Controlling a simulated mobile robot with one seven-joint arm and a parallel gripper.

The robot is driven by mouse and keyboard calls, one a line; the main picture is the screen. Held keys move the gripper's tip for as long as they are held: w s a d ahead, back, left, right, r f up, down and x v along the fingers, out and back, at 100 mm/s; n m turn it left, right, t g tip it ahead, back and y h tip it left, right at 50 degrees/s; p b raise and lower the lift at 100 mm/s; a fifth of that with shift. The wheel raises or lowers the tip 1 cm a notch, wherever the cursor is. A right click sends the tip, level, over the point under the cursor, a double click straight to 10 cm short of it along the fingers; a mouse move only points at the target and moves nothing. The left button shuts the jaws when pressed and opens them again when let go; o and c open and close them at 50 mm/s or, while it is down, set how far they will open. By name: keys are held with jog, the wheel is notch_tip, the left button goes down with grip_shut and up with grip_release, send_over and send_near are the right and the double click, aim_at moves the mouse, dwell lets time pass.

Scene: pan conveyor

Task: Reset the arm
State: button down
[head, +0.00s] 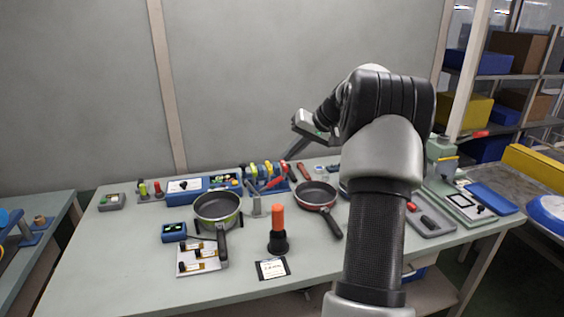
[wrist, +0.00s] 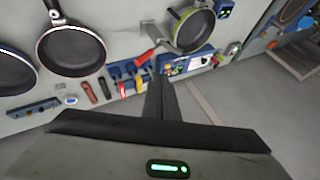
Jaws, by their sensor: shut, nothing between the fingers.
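My arm (head: 378,225) rises on the right of the head view and bends at the top toward the back wall. My gripper (head: 287,155) is up above the back of the workbench (head: 130,255), pointing down and left. In the wrist view my gripper (wrist: 157,80) shows its fingers together as one dark bar with nothing between them. It appears apart from the tools and pans beyond it.
A green-sided pan (head: 217,208) and a red-sided pan (head: 316,195) sit on the bench. An orange-handled tool (head: 278,230) stands upright near the front. Coloured tools (head: 262,172) line the back. A green press (head: 440,160) stands right of my arm.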

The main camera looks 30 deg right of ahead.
jog(key=shift+v, duration=0.9)
